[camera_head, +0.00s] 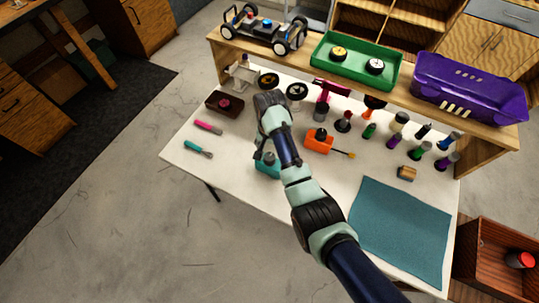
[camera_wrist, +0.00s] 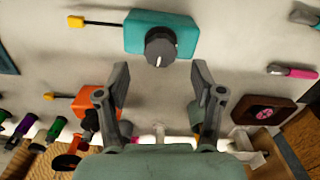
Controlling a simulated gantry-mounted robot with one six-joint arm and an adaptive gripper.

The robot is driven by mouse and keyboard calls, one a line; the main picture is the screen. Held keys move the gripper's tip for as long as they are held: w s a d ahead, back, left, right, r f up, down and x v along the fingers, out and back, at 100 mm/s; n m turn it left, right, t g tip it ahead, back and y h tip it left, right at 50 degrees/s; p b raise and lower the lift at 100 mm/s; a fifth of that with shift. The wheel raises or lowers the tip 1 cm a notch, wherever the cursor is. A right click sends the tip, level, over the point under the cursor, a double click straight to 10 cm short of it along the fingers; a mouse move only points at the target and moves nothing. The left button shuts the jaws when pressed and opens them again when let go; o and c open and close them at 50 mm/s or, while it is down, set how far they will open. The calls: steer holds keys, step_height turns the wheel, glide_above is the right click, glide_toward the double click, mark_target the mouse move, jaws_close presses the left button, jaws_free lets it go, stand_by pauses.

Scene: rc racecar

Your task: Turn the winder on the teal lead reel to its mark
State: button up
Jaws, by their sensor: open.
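The teal lead reel (camera_wrist: 183,22) lies on the white table, in the upper middle of the wrist view. Its dark round winder (camera_wrist: 160,44) has a pale pointer line towards the picture's bottom. A black lead with a yellow tip sticks out to the left. I cannot make out the mark. My gripper (camera_wrist: 161,80) is open and empty, its fingertips apart on either side below the winder in the picture, not around it. In the head view the teal reel (camera_head: 268,168) is partly hidden by my arm, and the fingers are hard to make out.
An orange reel (camera_head: 318,144) with its own lead stands right of my arm. Pink (camera_head: 208,127) and teal (camera_head: 198,149) tools lie left. Several bottles stand at the right, by a teal mat (camera_head: 402,230). A raised shelf (camera_head: 405,93) with a green tray (camera_head: 330,70) runs along the back.

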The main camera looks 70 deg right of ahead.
mark_target(269, 157)
step_height(269, 157, down, 4)
steer(key=shift+f, duration=0.25)
steer(key=c, duration=1.1)
steer(key=shift+r+n+p, duration=0.2)
steer(key=shift+n+p, duration=0.15)
steer(key=shift+n, duration=0.15)
steer(key=shift+c, duration=0.3)
steer(key=shift+f, duration=0.15)
